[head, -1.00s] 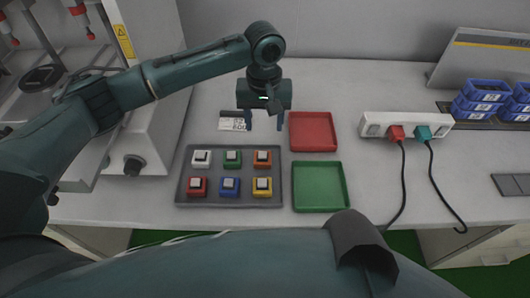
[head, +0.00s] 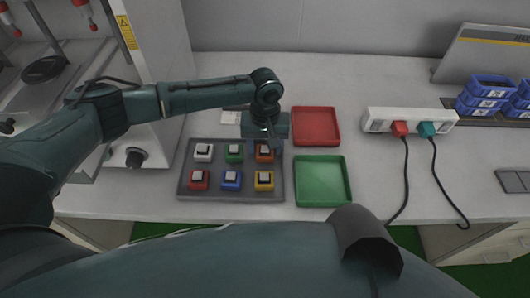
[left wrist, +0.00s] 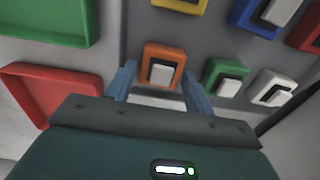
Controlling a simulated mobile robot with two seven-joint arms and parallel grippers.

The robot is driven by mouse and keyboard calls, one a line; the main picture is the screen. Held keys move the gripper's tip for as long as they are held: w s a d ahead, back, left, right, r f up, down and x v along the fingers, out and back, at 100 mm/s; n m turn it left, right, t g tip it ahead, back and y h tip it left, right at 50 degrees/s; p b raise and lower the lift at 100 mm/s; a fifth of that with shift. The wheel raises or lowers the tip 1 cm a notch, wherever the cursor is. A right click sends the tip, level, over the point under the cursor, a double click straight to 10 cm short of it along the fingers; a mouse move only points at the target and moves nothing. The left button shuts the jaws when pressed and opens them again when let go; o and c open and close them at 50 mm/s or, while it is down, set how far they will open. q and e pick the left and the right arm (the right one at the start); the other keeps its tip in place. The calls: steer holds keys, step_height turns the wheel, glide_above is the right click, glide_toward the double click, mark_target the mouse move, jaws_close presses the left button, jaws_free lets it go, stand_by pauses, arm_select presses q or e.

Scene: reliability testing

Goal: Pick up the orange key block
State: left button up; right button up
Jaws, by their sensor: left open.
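The orange key block (head: 264,153) sits in the top right place of the grey tray (head: 232,196), partly hidden by my left gripper (head: 264,148) in the head view. In the left wrist view the orange key block (left wrist: 163,64) shows its pale key and lies just ahead of the fingertips. My left gripper (left wrist: 158,84) is open and empty, its blue fingers spread to either side of the block's near part. I cannot tell how far above the block the fingertips are. The right gripper cannot be made out.
White, green, red, blue and yellow key blocks share the tray; the green one (head: 234,153) is close beside the orange. A red tray (head: 315,142) and a green tray (head: 322,203) lie to the right. A power strip (head: 378,125) with cables stands farther right.

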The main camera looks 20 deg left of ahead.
arm_select(q)
steer(key=c, duration=0.8)
steer(key=shift+r, duration=0.15)
